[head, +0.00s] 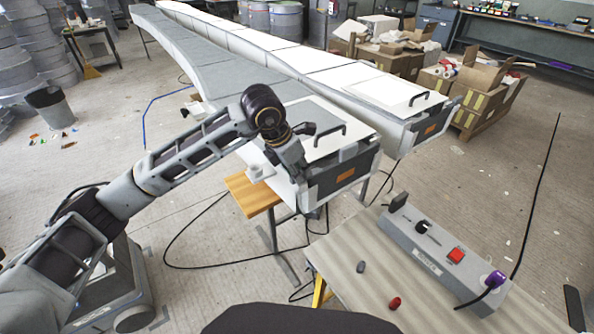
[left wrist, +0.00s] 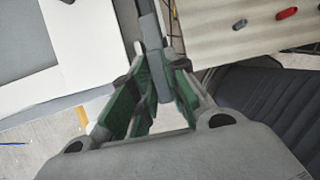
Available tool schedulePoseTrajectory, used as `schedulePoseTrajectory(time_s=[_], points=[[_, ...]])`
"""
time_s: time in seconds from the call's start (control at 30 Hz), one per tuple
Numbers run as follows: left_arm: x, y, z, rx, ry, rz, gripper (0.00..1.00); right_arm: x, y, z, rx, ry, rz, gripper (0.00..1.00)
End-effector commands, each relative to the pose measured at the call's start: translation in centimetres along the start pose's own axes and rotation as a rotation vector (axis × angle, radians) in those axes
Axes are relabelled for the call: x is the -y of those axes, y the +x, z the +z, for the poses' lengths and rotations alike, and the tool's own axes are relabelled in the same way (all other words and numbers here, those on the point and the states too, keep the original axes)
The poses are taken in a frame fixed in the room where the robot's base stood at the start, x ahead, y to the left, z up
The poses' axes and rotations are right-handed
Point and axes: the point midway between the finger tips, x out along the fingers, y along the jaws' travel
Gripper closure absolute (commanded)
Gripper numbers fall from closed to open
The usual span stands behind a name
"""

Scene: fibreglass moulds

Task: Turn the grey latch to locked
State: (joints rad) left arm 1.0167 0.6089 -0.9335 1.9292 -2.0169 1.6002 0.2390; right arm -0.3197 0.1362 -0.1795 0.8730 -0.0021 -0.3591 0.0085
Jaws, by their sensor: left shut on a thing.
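My left gripper (head: 297,172) is at the near left corner of the nearer mould (head: 345,176), beside its dark end panel with the orange label. In the left wrist view its green-padded fingers (left wrist: 155,95) are closed around a grey bar, which I take to be the grey latch (left wrist: 151,40). The bar runs up from between the pads. In the head view the gripper covers the latch, and its locked or unlocked marking cannot be read. My right gripper is not in view.
A bench (head: 345,250) at the lower right carries a grey control box (head: 440,250) with a red button, a knob and a purple plug. A red piece (head: 394,303) and a dark piece (head: 361,267) lie on it. An orange-topped stool (head: 250,194) stands left of the mould. Black cables cross the floor.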

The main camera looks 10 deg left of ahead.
Motion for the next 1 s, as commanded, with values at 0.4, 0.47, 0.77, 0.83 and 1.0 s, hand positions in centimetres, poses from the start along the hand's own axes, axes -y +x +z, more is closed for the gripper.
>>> schedulePoseTrajectory(time_s=[0.4,0.47,0.77,0.83,1.0], points=[[-0.1,-0.1,0.0,0.001,-0.002,0.001,0.62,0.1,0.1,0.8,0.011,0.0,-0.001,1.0],[-0.1,0.0,0.0,0.001,-0.002,0.0,0.62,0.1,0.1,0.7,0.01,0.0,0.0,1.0],[-0.1,-0.4,0.0,0.001,-0.001,0.001,0.62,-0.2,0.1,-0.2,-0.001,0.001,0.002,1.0],[-0.1,-0.8,0.0,0.001,-0.001,0.001,0.62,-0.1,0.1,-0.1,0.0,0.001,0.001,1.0],[-0.1,-2.5,0.1,0.003,-0.001,0.002,0.62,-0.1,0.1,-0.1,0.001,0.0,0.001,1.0]])
